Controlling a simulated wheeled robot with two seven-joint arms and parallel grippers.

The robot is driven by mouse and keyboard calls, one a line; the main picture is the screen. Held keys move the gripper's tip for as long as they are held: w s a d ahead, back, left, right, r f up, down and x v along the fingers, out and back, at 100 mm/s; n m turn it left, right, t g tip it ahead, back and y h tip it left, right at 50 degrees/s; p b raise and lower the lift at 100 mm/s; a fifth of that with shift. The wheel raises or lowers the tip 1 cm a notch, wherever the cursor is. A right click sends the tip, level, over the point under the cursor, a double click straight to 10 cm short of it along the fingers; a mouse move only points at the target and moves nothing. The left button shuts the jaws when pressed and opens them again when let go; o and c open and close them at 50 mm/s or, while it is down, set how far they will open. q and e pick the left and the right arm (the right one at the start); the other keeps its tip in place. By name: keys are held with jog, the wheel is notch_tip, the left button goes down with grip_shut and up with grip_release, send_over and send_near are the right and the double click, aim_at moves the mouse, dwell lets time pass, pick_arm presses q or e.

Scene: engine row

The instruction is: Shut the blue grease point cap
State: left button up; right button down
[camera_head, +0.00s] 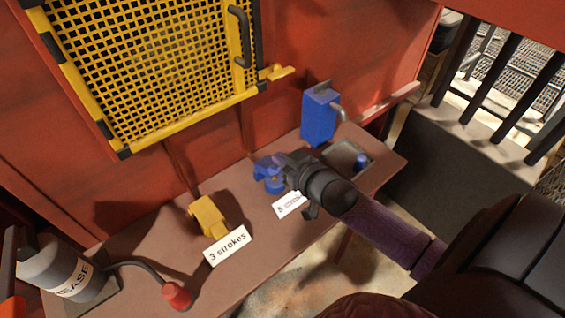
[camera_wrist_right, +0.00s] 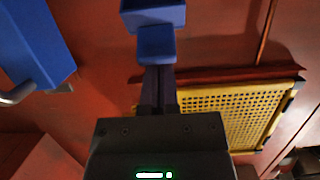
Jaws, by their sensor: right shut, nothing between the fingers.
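The blue grease point (camera_head: 268,175) stands on the reddish bench shelf, partly hidden behind my right gripper (camera_head: 287,167). The gripper is shut and empty, with its fingertips close by the blue parts. In the right wrist view, a blue block (camera_wrist_right: 156,43) lies right at the tips of the closed fingers (camera_wrist_right: 156,72), with another blue part (camera_wrist_right: 152,12) just beyond it. I cannot tell whether they touch, which part is the cap, or how far it stands open. My left gripper is not in view.
A yellow grease point (camera_head: 208,217) with a "3 strokes" card (camera_head: 227,245) stands to the left. A blue box with a handle (camera_head: 319,117) and a grey tray (camera_head: 338,153) holding a small blue piece (camera_head: 361,161) are behind. A grease canister (camera_head: 55,268) stands front left.

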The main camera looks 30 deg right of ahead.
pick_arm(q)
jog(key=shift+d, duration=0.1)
pick_arm(e)
jog(key=shift+s+f, duration=0.15)
jog(key=shift+f, duration=0.1)
jog(key=s+f+p, duration=0.1)
jog(key=s+f, duration=0.1)
jog(key=shift+s+d+f, duration=0.15)
jog(key=shift+s+f, duration=0.2)
jog(key=shift+f, duration=0.2)
jog(key=shift+w+f, duration=0.1)
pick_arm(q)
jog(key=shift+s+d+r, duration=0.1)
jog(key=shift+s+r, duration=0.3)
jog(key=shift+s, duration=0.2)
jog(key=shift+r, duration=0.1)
